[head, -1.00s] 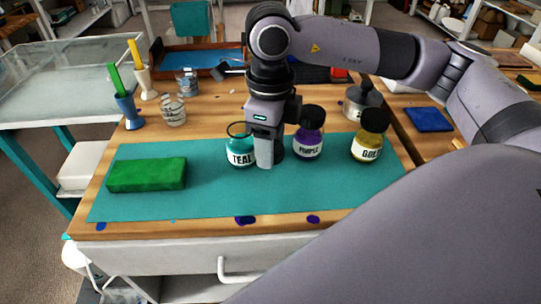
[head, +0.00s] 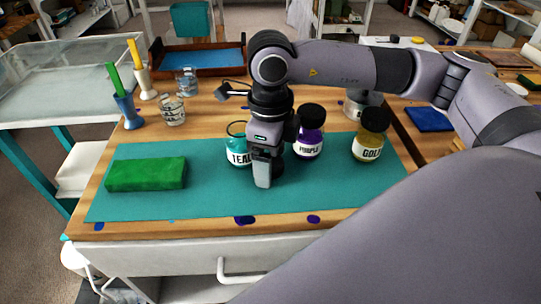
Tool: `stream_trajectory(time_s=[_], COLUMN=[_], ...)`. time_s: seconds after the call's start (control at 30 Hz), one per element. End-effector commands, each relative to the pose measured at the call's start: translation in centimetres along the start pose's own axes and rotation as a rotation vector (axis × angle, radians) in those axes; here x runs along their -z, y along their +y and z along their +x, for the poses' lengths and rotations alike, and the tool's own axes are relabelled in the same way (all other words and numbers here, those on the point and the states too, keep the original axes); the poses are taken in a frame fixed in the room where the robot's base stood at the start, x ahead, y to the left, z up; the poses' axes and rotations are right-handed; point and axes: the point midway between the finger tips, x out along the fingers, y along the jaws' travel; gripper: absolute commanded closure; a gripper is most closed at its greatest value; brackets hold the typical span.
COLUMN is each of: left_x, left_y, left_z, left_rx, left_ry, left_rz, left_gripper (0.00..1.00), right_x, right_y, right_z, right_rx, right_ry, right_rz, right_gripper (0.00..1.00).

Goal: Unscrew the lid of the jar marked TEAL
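The jar marked TEAL (head: 237,155) stands upright on the teal mat (head: 210,205), left of the middle. Its top shows a bare clear rim, with no black lid on it. My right gripper (head: 263,170) points down just right of and in front of this jar, low over the mat, and covers part of the label. A dark shape (head: 277,167) shows beside and behind its near finger. I cannot tell whether it is the lid or part of the gripper. The finger gap is hidden. My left gripper is not in view.
The PURPLE jar (head: 309,140) and GOLD jar (head: 370,140), both black-lidded, stand to the right. A green block (head: 146,174) lies on the mat's left. Cups with green and yellow tools (head: 128,112) and clear glass jars (head: 172,112) stand behind. The mat's front is clear.

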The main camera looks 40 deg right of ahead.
Motion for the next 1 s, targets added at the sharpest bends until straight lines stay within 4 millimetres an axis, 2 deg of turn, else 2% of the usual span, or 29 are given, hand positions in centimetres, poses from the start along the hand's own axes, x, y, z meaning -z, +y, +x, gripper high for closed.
stream_trajectory(time_s=[0.17, 0.5, 0.63, 0.8, 1.0], left_x=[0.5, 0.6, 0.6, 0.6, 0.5], left_y=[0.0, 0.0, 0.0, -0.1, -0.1], left_z=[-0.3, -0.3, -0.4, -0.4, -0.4], left_rx=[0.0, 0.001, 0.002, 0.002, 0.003], left_ry=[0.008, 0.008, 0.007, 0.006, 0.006], left_rz=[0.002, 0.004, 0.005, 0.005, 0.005], left_gripper=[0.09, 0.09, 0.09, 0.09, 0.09], right_x=[-0.1, -0.1, -0.1, 0.0, 0.0], right_y=[0.0, 0.0, 0.0, 0.0, 0.0], right_z=[-1.0, -8.3, -10.6, -12.1, -12.4], right_rx=[0.001, 0.002, 0.002, 0.001, 0.0], right_ry=[-0.003, -0.005, -0.004, -0.002, 0.0], right_rz=[0.0, -0.001, -0.002, 0.0, 0.0], right_gripper=[0.21, 0.21, 0.21, 0.21, 0.21])
